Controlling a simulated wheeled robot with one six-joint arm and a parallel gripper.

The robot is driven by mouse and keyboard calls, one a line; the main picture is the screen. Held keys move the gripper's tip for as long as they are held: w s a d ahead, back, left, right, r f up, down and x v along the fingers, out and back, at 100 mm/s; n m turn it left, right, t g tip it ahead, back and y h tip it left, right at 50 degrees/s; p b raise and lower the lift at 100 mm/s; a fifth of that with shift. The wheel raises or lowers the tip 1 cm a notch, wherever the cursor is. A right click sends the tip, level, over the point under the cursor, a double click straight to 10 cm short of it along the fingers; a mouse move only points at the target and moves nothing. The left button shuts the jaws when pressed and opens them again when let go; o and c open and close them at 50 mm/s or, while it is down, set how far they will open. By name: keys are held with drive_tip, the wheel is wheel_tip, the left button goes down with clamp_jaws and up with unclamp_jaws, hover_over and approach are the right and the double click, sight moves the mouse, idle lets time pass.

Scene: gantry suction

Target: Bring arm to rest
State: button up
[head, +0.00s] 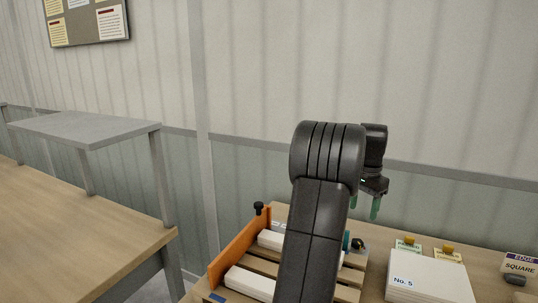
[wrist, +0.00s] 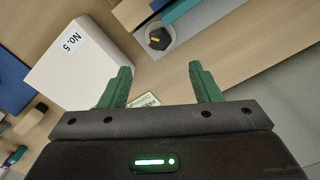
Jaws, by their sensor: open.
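My gripper (head: 375,207) is above the right-hand table in the head view, its green fingers pointing down. In the wrist view, my gripper (wrist: 159,84) shows two green fingers spread apart with nothing between them. My arm is raised and bent, and it hides part of the table in the head view. A white block marked "No. 5" (head: 430,280) lies to the right of and below the gripper in the head view. The same white block (wrist: 80,75) is left of the fingers in the wrist view.
An orange-sided wooden rack (head: 238,245) with white bars stands left of my arm. Small cards (head: 447,253) with yellow tops and a sign reading "SQUARE" (head: 519,266) are at right. A grey shelf (head: 85,128) stands over the left table.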

drive_tip(key=shift+f, duration=1.6)
